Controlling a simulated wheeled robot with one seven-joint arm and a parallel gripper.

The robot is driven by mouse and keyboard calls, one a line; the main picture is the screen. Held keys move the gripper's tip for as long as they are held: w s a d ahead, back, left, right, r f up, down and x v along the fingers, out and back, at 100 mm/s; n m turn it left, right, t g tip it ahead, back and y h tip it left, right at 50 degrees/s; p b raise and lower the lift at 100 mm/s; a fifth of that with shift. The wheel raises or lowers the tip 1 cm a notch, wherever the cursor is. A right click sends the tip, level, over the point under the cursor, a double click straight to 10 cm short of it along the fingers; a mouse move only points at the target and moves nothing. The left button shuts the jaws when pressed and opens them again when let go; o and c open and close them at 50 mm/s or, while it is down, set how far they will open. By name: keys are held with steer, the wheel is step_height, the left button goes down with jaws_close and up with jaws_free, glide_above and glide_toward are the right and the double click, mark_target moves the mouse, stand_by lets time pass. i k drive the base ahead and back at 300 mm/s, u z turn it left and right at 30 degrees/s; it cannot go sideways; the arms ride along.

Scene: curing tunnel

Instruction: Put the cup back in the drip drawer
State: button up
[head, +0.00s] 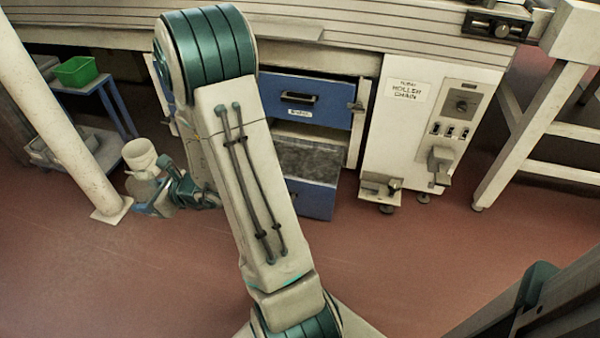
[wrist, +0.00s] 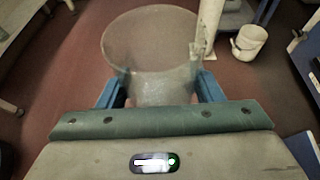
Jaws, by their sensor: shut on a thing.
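My gripper (wrist: 160,90) is shut on a translucent, pale cup (wrist: 150,40), with a blue finger on each side of it. In the head view, my gripper (head: 160,192) is at the left, and the cup (head: 143,187) appears held above the floor near the pole. A lower drawer (head: 312,200) with a blue front stands pulled out beneath the machine, its grey mottled inside partly visible. An upper blue drawer (head: 298,115) with a black handle is above it; its small label is too small to read. My arm hides the drawers' left parts.
A white bucket-like container (wrist: 248,45) stands on the floor beside the pale pole (wrist: 207,22). A blue cart (head: 85,90) with a green bin (head: 76,70) is at the far left. A control cabinet (head: 400,150) stands right of the drawers. The red floor in front is clear.

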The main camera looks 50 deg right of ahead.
mark_target(302, 169)
steer(key=z, duration=1.8)
steer(key=i, duration=1)
